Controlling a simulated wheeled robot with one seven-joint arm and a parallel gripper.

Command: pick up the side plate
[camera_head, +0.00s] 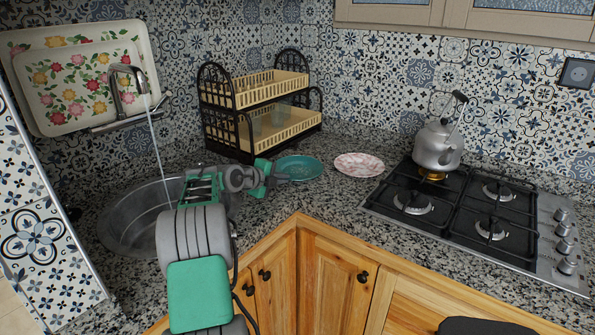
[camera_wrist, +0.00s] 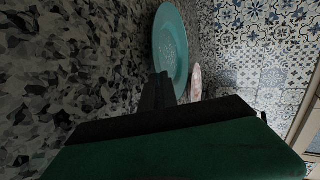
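A teal plate (camera_head: 304,167) lies on the granite counter in front of the rack. A smaller pink-and-white patterned plate (camera_head: 359,164) lies to its right. The frames do not show which one is called the side plate. My gripper (camera_head: 284,178) is low over the counter at the teal plate's left front edge. In the wrist view my dark fingers (camera_wrist: 158,91) appear close together beside the rim of the teal plate (camera_wrist: 171,48). I cannot tell if they touch or straddle the rim. The pink plate (camera_wrist: 196,82) shows behind it.
A hob (camera_head: 470,210) with a kettle (camera_head: 437,146) is at right. Counter in front of the pink plate is clear.

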